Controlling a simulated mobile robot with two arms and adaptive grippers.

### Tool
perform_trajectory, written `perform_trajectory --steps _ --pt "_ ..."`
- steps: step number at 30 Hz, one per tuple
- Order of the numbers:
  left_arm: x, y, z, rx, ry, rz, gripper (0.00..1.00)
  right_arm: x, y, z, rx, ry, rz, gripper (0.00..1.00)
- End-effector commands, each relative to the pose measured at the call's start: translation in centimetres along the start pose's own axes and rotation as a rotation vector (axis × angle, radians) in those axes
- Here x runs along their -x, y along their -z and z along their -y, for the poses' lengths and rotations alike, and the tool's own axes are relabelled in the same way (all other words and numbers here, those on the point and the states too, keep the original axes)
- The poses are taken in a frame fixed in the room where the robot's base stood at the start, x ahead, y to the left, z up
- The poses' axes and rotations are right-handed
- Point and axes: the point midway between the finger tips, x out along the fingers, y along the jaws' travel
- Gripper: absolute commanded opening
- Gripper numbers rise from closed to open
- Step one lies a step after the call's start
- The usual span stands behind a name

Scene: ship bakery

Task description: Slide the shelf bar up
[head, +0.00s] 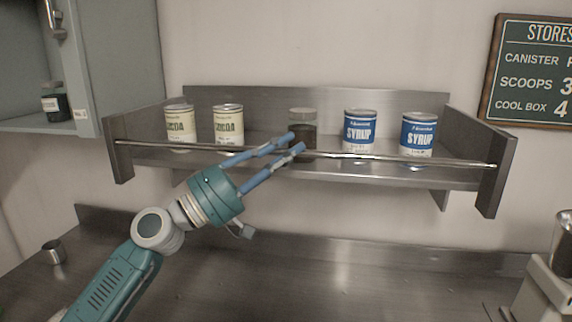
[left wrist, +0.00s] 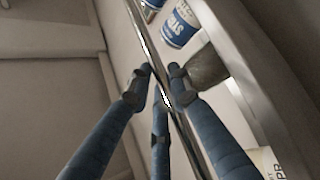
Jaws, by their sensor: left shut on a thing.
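The shelf bar (head: 385,157) is a thin shiny metal rod across the front of the grey wall shelf (head: 490,180), running between its two end panels. It stands at about the mid-height of the cans. My left gripper (head: 295,143) is at the middle of the bar, with its blue fingers shut on it. In the left wrist view the bar (left wrist: 145,40) passes between the fingertips (left wrist: 160,82). My right gripper is not in view.
A metal counter (head: 330,285) lies below. A cabinet (head: 110,50) is at the left and a stores sign (head: 530,70) at the right.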

Motion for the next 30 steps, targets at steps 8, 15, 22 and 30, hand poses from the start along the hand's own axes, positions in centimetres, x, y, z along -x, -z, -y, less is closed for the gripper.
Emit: perform_trajectory --steps 8,15,22,30 --pt "-0.4 0.7 -1.0 -0.006 -0.003 -0.008 0.00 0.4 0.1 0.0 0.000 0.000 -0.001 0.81" --pt "-0.3 0.6 -0.9 -0.005 -0.002 -0.007 0.39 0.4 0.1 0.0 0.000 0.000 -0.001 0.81" --pt "-0.3 0.5 -0.8 -0.002 -0.001 -0.005 0.39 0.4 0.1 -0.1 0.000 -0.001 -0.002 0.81" --pt "2.4 0.4 -0.6 0.000 0.001 -0.006 0.39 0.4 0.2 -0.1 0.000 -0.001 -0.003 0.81"
